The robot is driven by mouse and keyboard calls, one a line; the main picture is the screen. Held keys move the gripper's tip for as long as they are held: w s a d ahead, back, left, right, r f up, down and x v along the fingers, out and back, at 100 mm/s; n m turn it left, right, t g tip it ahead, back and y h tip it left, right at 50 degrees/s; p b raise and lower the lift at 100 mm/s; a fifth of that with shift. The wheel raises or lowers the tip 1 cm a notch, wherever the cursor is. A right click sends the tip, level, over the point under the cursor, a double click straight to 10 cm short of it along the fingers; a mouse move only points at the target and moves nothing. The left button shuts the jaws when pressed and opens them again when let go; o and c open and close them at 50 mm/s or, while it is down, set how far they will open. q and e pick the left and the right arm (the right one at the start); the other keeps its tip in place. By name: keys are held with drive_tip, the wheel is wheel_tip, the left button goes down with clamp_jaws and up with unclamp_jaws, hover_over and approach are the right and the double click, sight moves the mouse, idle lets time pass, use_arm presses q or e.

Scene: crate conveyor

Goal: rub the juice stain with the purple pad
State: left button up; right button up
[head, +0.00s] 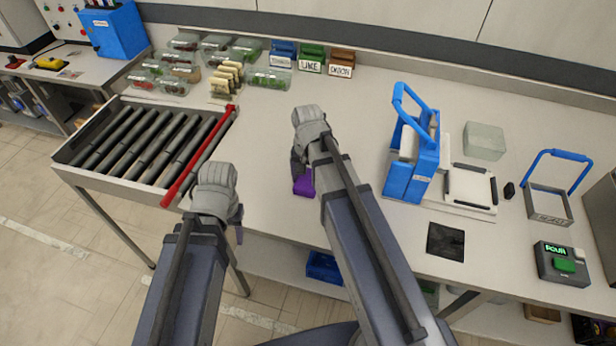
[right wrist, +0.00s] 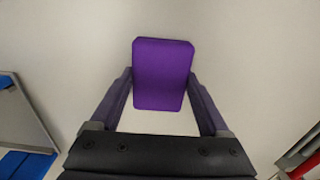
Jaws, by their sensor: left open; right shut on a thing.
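The purple pad (head: 303,186) is held by my right gripper (head: 299,172) low over the white worktop (head: 265,195), in the middle of the bench. In the right wrist view the pad (right wrist: 163,75) sits between the two fingers of my right gripper (right wrist: 160,95). I cannot tell whether the pad touches the worktop. My left gripper (head: 239,234) is open near the front edge of the bench, below the red bar, and its fingers are mostly hidden. I see no juice stain in either view; my right arm covers part of the worktop.
A roller conveyor (head: 122,112) with a red bar (head: 200,155) lies at the left. Clear food containers (head: 215,43) and labelled bins (head: 312,58) stand at the back. A blue-handled press (head: 411,165), a black square (head: 445,241) and a button box (head: 562,264) are at the right.

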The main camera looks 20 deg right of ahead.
sight(307, 179)
drive_tip(key=shift+r+p, duration=2.95)
drive_tip(key=shift+r, duration=0.05)
wheel_tip(307, 179, up, 3)
drive_tip(key=p, duration=0.3)
